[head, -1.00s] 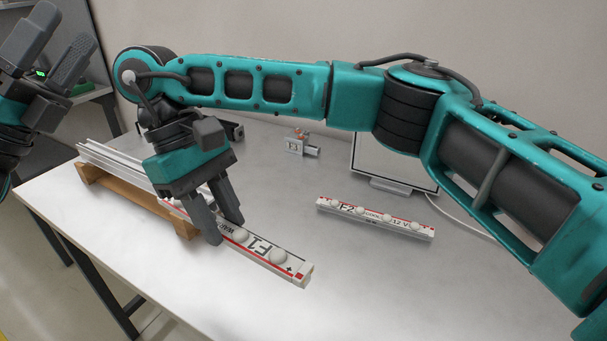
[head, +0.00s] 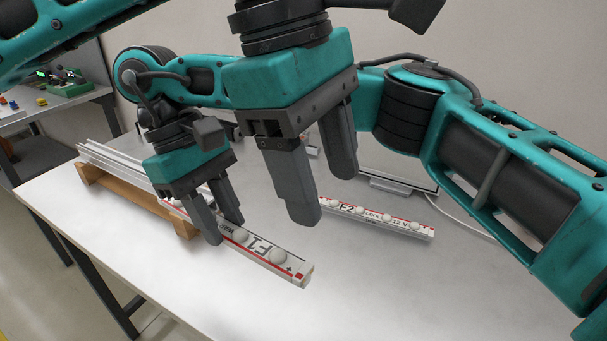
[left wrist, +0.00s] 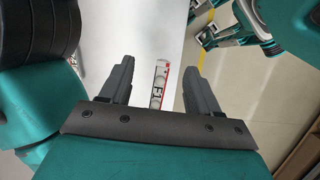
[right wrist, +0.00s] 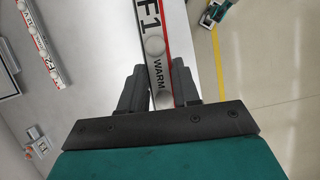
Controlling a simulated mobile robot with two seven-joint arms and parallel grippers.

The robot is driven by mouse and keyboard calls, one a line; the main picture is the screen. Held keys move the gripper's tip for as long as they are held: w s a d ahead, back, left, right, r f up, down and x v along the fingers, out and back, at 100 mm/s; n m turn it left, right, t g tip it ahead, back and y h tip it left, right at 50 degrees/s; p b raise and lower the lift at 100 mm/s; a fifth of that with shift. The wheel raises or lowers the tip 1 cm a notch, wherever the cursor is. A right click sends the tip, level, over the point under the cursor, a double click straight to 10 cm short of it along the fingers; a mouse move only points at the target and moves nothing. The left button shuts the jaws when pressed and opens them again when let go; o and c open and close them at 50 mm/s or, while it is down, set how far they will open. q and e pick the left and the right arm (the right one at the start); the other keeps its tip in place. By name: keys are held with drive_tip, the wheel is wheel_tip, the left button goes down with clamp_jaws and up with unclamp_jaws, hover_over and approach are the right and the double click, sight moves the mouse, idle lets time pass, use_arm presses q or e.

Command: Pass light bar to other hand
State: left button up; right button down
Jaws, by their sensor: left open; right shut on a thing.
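The light bar marked F1 (head: 262,250) is a white strip with a red stripe and round white domes. My right gripper (head: 225,231) is shut on it; its free end points to the lower right. In the right wrist view the bar (right wrist: 152,30) runs out from between the fingers. My left gripper (head: 326,200) is open and empty, above and to the right of the bar's free end. In the left wrist view the bar (left wrist: 157,88) shows between the open fingers, beyond them and untouched.
A second light bar marked F2 (head: 390,219) lies on the white table (head: 400,290). A wooden stand (head: 130,203) with pale metal rails (head: 100,155) is at the left. The table's front is clear.

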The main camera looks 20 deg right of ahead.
sight(304, 269)
use_arm(q)
drive_tip(key=f, duration=0.4)
drive_tip(key=a+f+t+y, duration=0.1)
drive_tip(key=f, duration=0.4)
drive_tip(key=w+f+y, duration=0.1)
drive_tip(key=f, duration=0.3)
drive_tip(key=shift+a+f+t, duration=0.15)
drive_tip(key=shift+t, duration=0.25)
drive_tip(key=shift+c, duration=0.2)
drive_tip(key=c, duration=1.1)
clamp_jaws()
use_arm(e)
drive_tip(key=c, duration=0.7)
unclamp_jaws()
drive_tip(key=shift+c, duration=0.2)
drive_tip(key=shift+r, duration=0.1)
drive_tip(key=v, duration=1.1)
drive_tip(key=shift+r, duration=0.4)
drive_tip(key=shift+w, duration=0.1)
